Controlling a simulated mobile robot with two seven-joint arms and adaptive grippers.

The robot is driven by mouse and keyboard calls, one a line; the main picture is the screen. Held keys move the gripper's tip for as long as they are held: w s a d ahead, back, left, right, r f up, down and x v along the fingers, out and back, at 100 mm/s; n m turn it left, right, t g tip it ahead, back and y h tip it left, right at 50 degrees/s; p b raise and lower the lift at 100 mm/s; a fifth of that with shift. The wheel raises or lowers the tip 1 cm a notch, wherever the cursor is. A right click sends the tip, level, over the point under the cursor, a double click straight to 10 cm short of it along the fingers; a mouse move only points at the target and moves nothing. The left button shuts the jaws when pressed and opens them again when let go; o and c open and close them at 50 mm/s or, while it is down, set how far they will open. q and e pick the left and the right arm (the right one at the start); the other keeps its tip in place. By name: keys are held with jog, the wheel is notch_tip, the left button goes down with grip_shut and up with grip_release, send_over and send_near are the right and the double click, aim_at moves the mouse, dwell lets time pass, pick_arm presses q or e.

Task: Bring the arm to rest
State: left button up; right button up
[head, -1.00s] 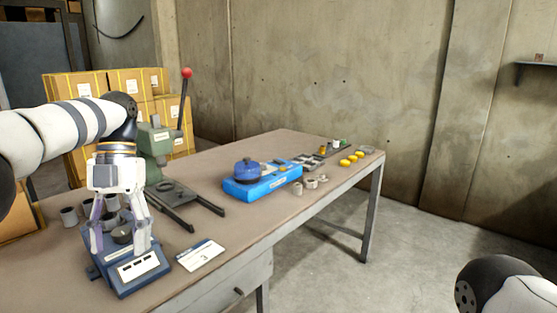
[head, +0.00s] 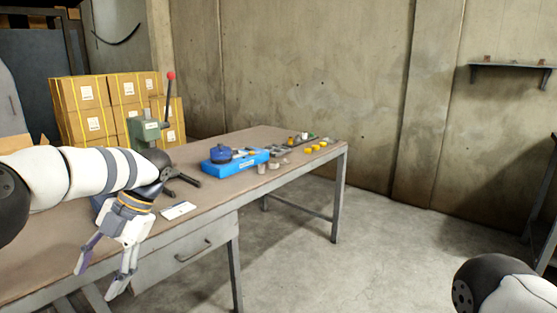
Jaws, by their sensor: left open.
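My left gripper (head: 98,284) hangs in front of the workbench (head: 222,195) in the head view, its two fingers spread apart with nothing between them. It points down and to the left, past the table's front edge. My left arm (head: 85,171) reaches in from the left and covers part of the table top, including most of the dark blue scale. My right arm (head: 497,290) shows only as a rounded link at the lower right; its gripper is out of view.
A green lever press (head: 147,130), a white card (head: 178,210), a blue case (head: 235,163) with a round blue item on it, and several yellow pieces (head: 316,148) are on the bench. Boxes (head: 95,105) stand behind. The floor at right is clear.

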pick_arm(q)
jog(key=w+a+f+m+t+y, duration=0.2)
jog(key=a+f+m+t+y, duration=0.2)
jog(key=f+m+y, duration=0.3)
jog(key=s+d+f+m+t+h, duration=0.3)
jog(key=s+f+m, duration=0.1)
jog(key=f+m, duration=0.4)
jog(key=s+d+f+m+t+h, duration=0.3)
jog(key=s+d+f+m+t, duration=0.1)
jog(key=f+m, duration=0.45)
jog(key=s+d+f+m+g+h, duration=0.1)
jog(key=s+d+f+m+h, duration=0.15)
jog(key=s, duration=0.45)
jog(key=s+d+f+m+g+h, duration=0.1)
jog(key=s+d+f+m+g, duration=0.15)
jog(key=s, duration=0.45)
jog(key=s+d+r+m+g+h, duration=0.1)
jog(key=s+m+g, duration=0.1)
jog(key=s, duration=0.8)
jog(key=s+d+r+m+g+h, duration=0.1)
jog(key=s+r+m+g+h, duration=0.1)
jog(key=s, duration=0.9)
jog(key=shift+m+g+p, duration=0.4)
jog(key=shift+m+g, duration=0.45)
